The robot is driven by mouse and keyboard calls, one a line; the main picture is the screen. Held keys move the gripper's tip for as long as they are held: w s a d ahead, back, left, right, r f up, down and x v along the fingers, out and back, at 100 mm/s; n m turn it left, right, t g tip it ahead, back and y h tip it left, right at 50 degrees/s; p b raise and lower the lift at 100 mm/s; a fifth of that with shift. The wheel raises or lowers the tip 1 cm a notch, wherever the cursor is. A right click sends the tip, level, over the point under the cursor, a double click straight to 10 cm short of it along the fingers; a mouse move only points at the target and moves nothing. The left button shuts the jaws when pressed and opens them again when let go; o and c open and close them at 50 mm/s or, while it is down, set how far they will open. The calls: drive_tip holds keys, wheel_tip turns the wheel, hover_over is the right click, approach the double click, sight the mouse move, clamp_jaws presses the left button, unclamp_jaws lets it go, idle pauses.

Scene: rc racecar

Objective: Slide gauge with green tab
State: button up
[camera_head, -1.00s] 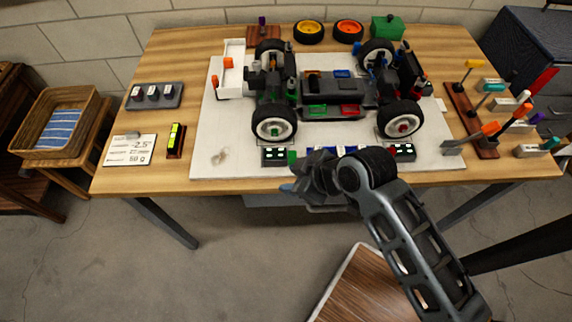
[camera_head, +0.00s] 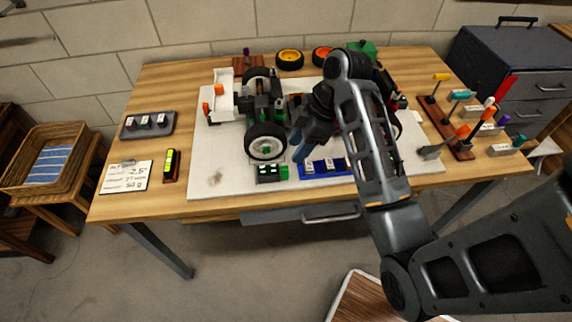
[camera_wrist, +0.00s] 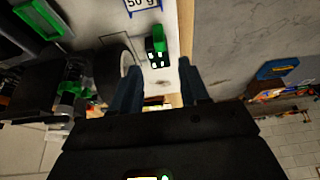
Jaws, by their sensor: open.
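The gauge (camera_head: 267,173) is a small dark block with white marks, on the front edge of the white board below the car's front-left wheel. Its green tab (camera_head: 284,172) sticks out on its right side. In the wrist view, the gauge (camera_wrist: 152,52) and green tab (camera_wrist: 160,38) lie ahead, beyond the fingertips. My gripper (camera_head: 299,148) is above the board, up and right of the tab, its blue fingers pointing down. In the wrist view, my gripper (camera_wrist: 162,82) is open, with nothing held between its fingers. Gripper and gauge look apart.
The car chassis (camera_head: 265,110) stands close beside my gripper, its wheel (camera_head: 265,141) nearest the gauge. A blue strip with white labels (camera_head: 325,167) lies right of the tab. A drawer (camera_head: 275,216) is under the table's front edge. The board's front-left area is clear.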

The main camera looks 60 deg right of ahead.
sight(285, 168)
drive_tip(key=x, duration=0.7)
drive_tip(key=shift+f, duration=0.3)
clamp_jaws()
drive_tip(key=shift+w, duration=0.1)
idle(0.3)
